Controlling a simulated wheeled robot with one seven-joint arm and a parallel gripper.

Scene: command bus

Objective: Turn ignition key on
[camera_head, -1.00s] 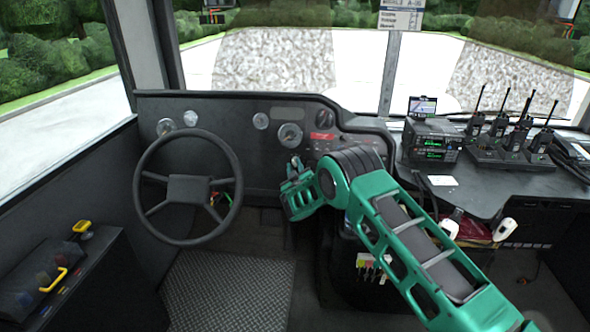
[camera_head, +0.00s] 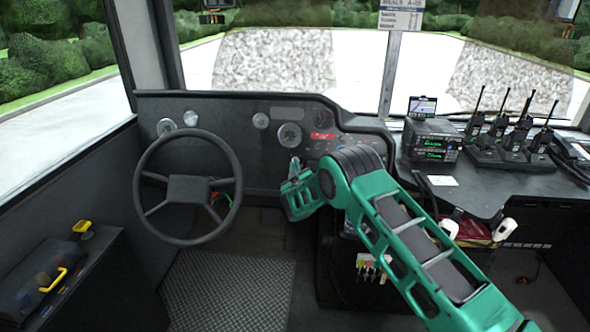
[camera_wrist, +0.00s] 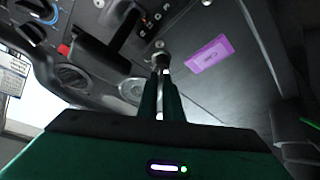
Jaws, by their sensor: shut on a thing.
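In the wrist view the two green fingers of my gripper (camera_wrist: 160,75) meet at a small metallic piece, the ignition key (camera_wrist: 160,58), on the dark dash panel. The fingertips are shut on it and hide most of it. I cannot tell its turned angle. In the head view my gripper (camera_head: 295,163) reaches the dash to the right of the steering wheel; the key there is too small and too covered to make out.
The steering wheel (camera_head: 188,187) stands to the left of my gripper. In the wrist view a purple label (camera_wrist: 208,53) is right of the key, and a dark lever block (camera_wrist: 118,30) and knobs are to the left. Radios (camera_head: 432,139) stand on the right counter.

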